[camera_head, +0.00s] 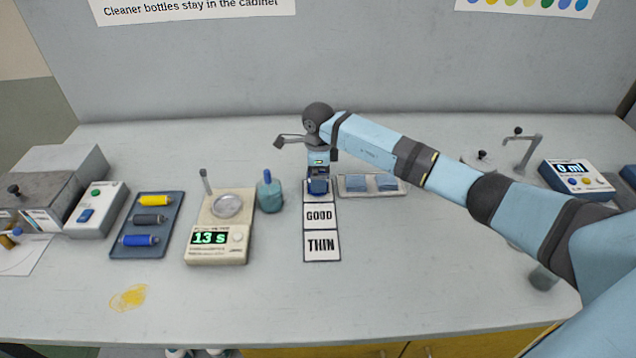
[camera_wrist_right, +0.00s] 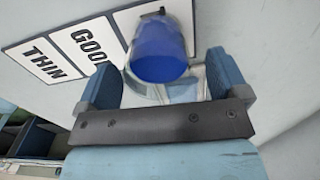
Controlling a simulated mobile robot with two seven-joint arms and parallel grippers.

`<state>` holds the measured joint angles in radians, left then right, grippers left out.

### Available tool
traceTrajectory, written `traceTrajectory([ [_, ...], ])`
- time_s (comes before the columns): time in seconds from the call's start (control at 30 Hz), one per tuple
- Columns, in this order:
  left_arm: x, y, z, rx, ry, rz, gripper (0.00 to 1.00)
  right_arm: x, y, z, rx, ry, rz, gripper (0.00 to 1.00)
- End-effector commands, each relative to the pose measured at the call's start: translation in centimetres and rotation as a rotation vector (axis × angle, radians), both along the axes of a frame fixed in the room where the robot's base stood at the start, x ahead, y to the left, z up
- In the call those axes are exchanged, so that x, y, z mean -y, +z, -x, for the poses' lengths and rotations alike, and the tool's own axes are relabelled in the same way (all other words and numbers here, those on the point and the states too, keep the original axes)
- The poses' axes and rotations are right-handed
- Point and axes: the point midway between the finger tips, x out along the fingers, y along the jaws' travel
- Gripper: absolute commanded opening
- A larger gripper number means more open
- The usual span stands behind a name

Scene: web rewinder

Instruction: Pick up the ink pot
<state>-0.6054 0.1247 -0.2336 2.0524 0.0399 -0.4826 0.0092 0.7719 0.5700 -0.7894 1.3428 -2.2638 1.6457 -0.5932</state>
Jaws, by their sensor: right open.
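The ink pot (camera_wrist_right: 160,62) is a clear round vessel with bright blue ink, seen in the right wrist view between the two blue fingers. In the head view the pot (camera_head: 318,187) shows as a small dark blue shape at the top end of the card strip (camera_head: 321,246), which reads GOOD and THIN. The strip's upper part is hidden by the pot and gripper. My right gripper (camera_wrist_right: 165,76) is open, with its fingers on either side of the pot. I cannot tell whether they touch it. My left gripper is not in view.
Left of the strip stand a teal bottle (camera_head: 270,194), a timer scale (camera_head: 220,245) reading 13 s and a tray (camera_head: 122,246) of coloured rolls. A tray with blue pads (camera_head: 371,184) lies close right of the gripper. The table front is mostly clear.

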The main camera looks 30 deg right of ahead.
Motion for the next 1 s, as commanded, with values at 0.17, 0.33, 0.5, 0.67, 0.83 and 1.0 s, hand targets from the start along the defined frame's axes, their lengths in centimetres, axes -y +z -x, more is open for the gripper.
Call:
traceTrajectory([
  [0.17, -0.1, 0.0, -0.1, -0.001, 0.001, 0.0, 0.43, -0.3, -2.8, 0.1, -0.003, -0.001, -0.001, 0.93],
  [0.33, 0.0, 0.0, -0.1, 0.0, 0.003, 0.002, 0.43, -0.2, -3.3, 0.0, 0.001, 0.0, 0.0, 0.93],
  [0.5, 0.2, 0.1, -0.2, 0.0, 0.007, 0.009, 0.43, -0.2, -3.3, 0.0, 0.0, 0.0, 0.0, 0.76],
  [0.67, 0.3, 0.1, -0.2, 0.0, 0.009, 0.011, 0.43, -0.2, -3.3, 0.0, 0.0, 0.0, 0.0, 0.4],
  [0.83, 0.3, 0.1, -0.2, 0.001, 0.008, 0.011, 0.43, -0.2, -3.3, 0.0, 0.0, 0.0, -0.001, 0.35],
  [1.0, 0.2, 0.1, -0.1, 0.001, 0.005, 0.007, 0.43, -0.2, -3.1, 0.0, 0.001, 0.0, 0.0, 0.35],
])
